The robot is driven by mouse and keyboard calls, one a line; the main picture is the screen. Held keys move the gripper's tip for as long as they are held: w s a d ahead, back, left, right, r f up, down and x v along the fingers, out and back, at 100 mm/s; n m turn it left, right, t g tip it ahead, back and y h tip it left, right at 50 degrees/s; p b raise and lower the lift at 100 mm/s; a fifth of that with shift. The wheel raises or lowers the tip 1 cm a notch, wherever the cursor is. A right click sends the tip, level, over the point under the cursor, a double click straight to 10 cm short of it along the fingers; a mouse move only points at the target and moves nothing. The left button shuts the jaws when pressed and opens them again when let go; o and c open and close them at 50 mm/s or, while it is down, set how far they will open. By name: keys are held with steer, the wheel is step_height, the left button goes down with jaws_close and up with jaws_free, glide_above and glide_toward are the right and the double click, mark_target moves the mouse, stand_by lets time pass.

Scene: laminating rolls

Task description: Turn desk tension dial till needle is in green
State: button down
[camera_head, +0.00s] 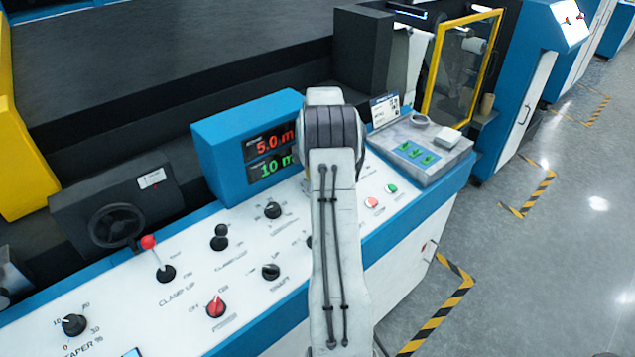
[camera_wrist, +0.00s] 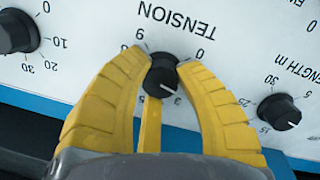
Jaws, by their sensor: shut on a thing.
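In the wrist view, the black tension dial (camera_wrist: 160,80) sits on the white panel under the upside-down word TENSION. Its short white mark points to the lower right, near the 3 of its scale. The yellow fingers of my gripper (camera_wrist: 163,66) are closed around the dial, one on each side. In the head view, my arm covers the dial and gripper. No gauge with a needle or green band can be made out in either view.
Other knobs flank the dial: the length dial (camera_wrist: 279,111) and a larger knob (camera_wrist: 14,31). The desk also bears a blue display box (camera_head: 222,155), a red-balled lever (camera_head: 150,243), a red switch (camera_head: 216,307) and a grey tray (camera_head: 450,160).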

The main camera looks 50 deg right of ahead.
steer(key=c, duration=0.9)
jaws_free()
steer(key=shift+s+f, duration=0.1)
steer(key=shift+o, duration=0.2)
steer(key=shift+r, duration=0.2)
step_height(320, 180, up, 12)
steer(key=shift+s+a+f, duration=0.2)
steer(key=shift+s+a, duration=0.2)
steer(key=shift+s, duration=0.05)
